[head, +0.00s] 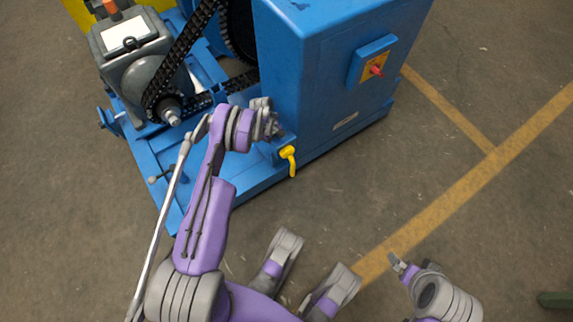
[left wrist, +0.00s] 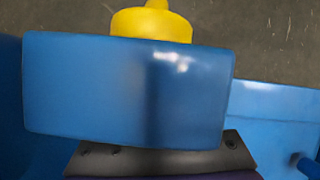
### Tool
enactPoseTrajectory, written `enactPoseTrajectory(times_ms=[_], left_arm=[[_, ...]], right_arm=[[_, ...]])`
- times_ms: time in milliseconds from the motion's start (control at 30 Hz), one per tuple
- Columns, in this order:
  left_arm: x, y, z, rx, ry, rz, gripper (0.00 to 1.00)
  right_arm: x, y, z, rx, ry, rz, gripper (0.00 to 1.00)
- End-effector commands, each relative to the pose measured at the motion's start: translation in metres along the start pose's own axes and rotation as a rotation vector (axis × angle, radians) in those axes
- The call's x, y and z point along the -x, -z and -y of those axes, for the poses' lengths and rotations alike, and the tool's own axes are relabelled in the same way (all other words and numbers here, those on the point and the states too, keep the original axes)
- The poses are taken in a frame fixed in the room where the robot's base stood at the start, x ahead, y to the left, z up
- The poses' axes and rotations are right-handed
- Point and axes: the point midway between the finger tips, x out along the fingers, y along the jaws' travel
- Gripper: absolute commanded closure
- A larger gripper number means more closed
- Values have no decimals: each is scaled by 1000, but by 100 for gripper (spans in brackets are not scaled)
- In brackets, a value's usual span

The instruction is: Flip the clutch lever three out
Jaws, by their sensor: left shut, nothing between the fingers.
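The clutch lever, a yellow handle (head: 289,160), sticks out from the front lower corner of the blue machine (head: 335,90) and hangs downward in the head view. In the left wrist view a yellow part (left wrist: 152,22) shows behind a blue block (left wrist: 125,90) that fills the middle. My left gripper (head: 276,126) is shut and empty, just above and left of the lever, close against the machine; whether it touches cannot be told. Its fingertips are hidden in the left wrist view. My right gripper (head: 397,263) is away from the machine at the lower right; its jaw opening is unclear.
A grey motor (head: 132,45) and a black chain (head: 190,45) stand on the blue base frame at the upper left. A red switch on a yellow plate (head: 375,67) is on the machine's front.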

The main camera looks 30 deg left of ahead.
Motion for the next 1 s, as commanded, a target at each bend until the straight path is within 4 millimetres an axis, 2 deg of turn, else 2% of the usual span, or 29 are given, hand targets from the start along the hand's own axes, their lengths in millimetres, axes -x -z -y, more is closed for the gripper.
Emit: enactPoseTrajectory(times_ms=[167,400,600,767,1000], left_arm=[[-21,0,-1,-2,0,0,100],[-66,0,-1,-3,0,0,100],[-91,0,0,-1,0,0,100],[-99,0,0,-1,0,0,100],[-99,0,0,-1,0,0,100]], right_arm=[[-5,-1,0,0,0,0,0],[-14,-3,0,0,0,0,0],[-18,-3,0,0,0,0,0],[-18,-3,0,0,0,-1,0],[-18,-3,0,0,0,-1,0]])
